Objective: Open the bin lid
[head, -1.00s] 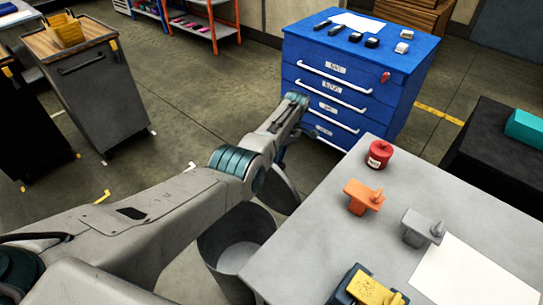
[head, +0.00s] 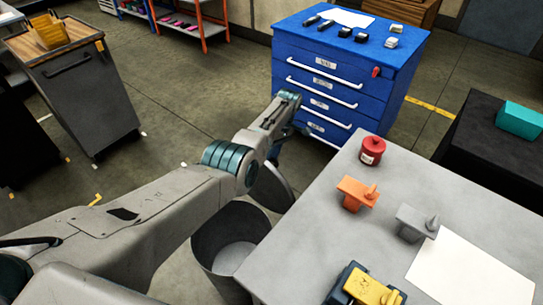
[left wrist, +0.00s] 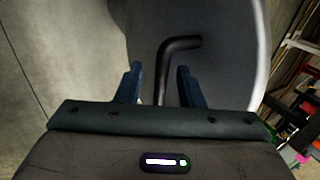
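The dark round bin (head: 203,246) stands on the floor beside the grey table, and I see into its pale inside. Its grey disc lid (head: 270,190) stands tilted up at the bin's far side, partly hidden by my left arm. In the left wrist view the lid (left wrist: 225,60) fills the middle, with a bent dark handle (left wrist: 178,44) on it. My left gripper (left wrist: 158,82) is open, with the handle's stem between its two blue fingers and a gap on each side. In the head view this gripper is mostly hidden behind my arm. My right gripper is not in view.
The grey table (head: 300,245) is close to the bin's right and holds a red can (head: 372,151), an orange part (head: 356,194), a grey part (head: 415,224) and a yellow part (head: 370,290). A blue drawer cabinet (head: 320,75) stands behind.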

